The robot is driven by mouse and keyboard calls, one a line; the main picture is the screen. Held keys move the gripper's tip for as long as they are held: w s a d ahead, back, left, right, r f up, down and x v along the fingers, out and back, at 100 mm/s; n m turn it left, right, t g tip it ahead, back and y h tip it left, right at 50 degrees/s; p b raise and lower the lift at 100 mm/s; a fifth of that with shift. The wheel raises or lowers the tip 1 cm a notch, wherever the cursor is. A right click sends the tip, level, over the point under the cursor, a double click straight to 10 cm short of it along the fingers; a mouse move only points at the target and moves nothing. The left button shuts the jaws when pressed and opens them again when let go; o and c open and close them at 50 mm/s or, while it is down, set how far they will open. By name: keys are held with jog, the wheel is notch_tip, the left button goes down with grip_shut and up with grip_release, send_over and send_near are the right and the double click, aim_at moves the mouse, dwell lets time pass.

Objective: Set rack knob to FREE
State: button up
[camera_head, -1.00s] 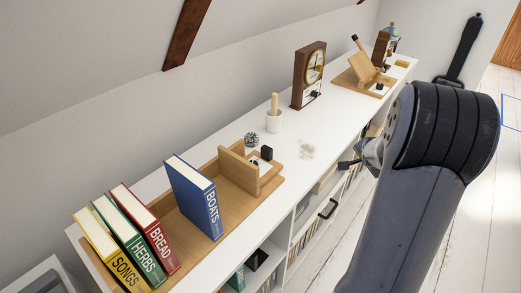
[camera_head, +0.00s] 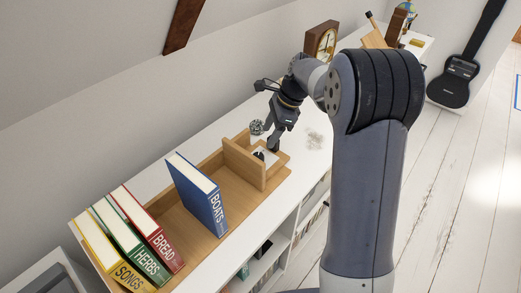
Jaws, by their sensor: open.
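The wooden book rack (camera_head: 225,185) lies along the white shelf top. A small black knob (camera_head: 259,155) sits on a white plate at the rack's right end, beside an upright wooden block (camera_head: 240,160). My gripper (camera_head: 268,118) is open and empty, pointing down over that end. One finger reaches down close beside the knob; I cannot tell whether they touch. The knob's setting and the plate's lettering are too small to read, and the gripper partly hides the plate.
A blue BOATS book (camera_head: 196,193) stands in the rack; red BREAD (camera_head: 146,228), green HERBS (camera_head: 128,240) and yellow SONGS (camera_head: 105,250) books lean at its left end. A small round patterned object (camera_head: 256,127) is behind my gripper. A clock (camera_head: 320,40) stands farther back.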

aim_at(259, 155)
jog(key=x, duration=0.9)
jog(key=shift+c, duration=0.4)
jog(key=c, duration=0.9)
